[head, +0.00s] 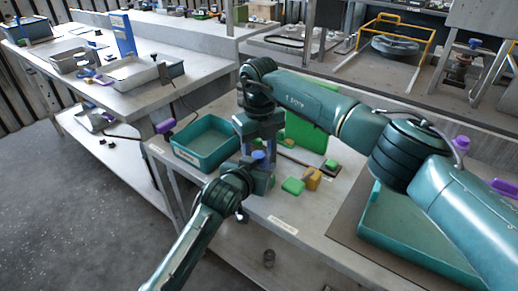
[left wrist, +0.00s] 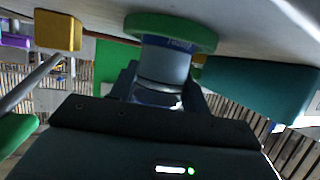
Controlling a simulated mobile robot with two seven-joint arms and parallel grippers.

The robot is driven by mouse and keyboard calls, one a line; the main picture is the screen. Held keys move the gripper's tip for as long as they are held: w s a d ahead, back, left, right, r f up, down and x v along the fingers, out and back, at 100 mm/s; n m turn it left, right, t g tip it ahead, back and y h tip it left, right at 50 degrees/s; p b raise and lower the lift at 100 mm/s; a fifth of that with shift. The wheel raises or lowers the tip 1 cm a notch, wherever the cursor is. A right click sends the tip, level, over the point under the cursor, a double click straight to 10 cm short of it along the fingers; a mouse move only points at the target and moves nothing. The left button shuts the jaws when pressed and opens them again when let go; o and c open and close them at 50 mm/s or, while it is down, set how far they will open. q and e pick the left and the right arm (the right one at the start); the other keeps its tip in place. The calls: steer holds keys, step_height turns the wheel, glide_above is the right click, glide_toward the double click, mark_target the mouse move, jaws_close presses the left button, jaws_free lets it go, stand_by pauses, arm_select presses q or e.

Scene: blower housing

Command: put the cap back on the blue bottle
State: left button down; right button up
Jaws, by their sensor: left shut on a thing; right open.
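The blue bottle (left wrist: 165,60) stands on a round green base (left wrist: 172,28) in the left wrist view, where the table is at the top. My left gripper (left wrist: 160,97) is shut around the bottle. In the head view my left gripper (head: 250,174) comes in from below at the table's edge. A blue round cap (head: 258,155) shows there at the bottle's top. My right gripper (head: 262,142) points down just above it, with its fingers open. The fingers partly hide the cap, so I cannot tell whether it is fully seated.
A teal bin (head: 207,166) stands left of the grippers. A larger teal tray (head: 415,262) lies under my right arm. The table front (head: 285,207) is clear.

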step_height(320, 180, up, 12)
stand_by(0.5)
arm_select(q)
steer(key=c, duration=0.6)
jaws_free()
steer(key=p+v, duration=0.1)
steer(key=v, duration=1.2)
arm_select(e)
steer(key=shift+r, duration=0.75)
arm_select(q)
steer(key=shift+r, duration=0.1)
